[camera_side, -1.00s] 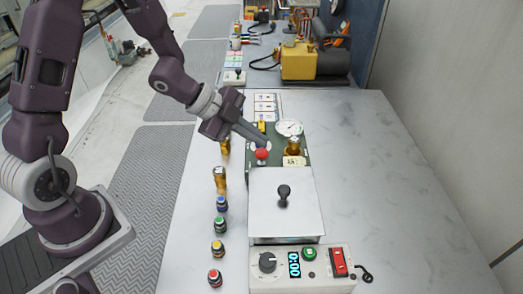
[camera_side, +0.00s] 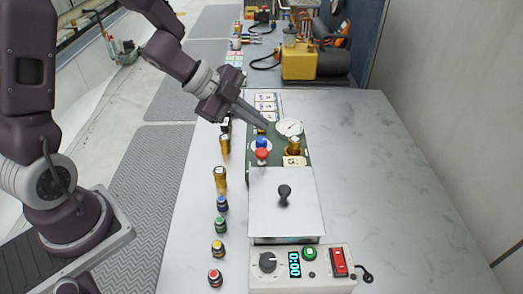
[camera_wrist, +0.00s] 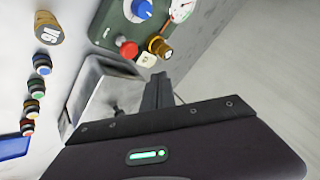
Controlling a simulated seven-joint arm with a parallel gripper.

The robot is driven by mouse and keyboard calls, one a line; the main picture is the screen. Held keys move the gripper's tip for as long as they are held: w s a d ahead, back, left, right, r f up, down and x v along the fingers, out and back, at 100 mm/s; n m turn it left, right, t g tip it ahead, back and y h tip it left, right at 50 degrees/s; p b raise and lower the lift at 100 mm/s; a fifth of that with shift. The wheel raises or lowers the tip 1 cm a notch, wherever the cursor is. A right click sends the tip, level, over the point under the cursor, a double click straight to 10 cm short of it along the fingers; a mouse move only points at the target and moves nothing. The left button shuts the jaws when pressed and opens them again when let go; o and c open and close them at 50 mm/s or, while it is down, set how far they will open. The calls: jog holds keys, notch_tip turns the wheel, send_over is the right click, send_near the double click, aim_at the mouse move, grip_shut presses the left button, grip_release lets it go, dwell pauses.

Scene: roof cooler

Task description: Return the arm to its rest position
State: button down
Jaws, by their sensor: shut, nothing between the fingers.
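My gripper (camera_side: 262,127) is shut and empty. In the side view its fingers point down and to the right, over the back of the green panel (camera_side: 277,131). In the wrist view my gripper (camera_wrist: 158,82) shows its closed fingers in front of the metal box. The arm reaches in from the upper left. I cannot tell from the side view how far the fingertips are above the panel. The panel carries a blue knob (camera_side: 261,142), a red knob (camera_side: 262,154), a brass fitting (camera_side: 294,146) and a round gauge (camera_side: 289,127).
A metal box with a black-knobbed lid (camera_side: 303,212) stands in front of the panel. A control box (camera_side: 282,277) reading 0:00 is nearest. Brass cylinders (camera_side: 220,180) and several colour-topped pieces (camera_side: 218,248) line the left edge. A yellow machine (camera_side: 299,61) stands behind. The right tabletop (camera_side: 390,180) is clear.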

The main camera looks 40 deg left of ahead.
jog(key=s+a+r+n+t+y, duration=0.2)
jog(key=s+a+r+n+y, duration=0.65)
jog(key=r+n, duration=0.3)
jog(key=s+d+n+g+h, duration=0.1)
jog(key=s+d+n, duration=0.1)
jog(key=s, duration=0.6)
jog(key=s+d+n+g+h, duration=0.1)
jog(key=s+d+n+g, duration=0.1)
jog(key=s, duration=0.6)
jog(key=shift+d+n+g+h, duration=0.35)
jog(key=shift+d+n, duration=0.3)
jog(key=shift+d, duration=0.55)
jog(key=shift+r, duration=0.15)
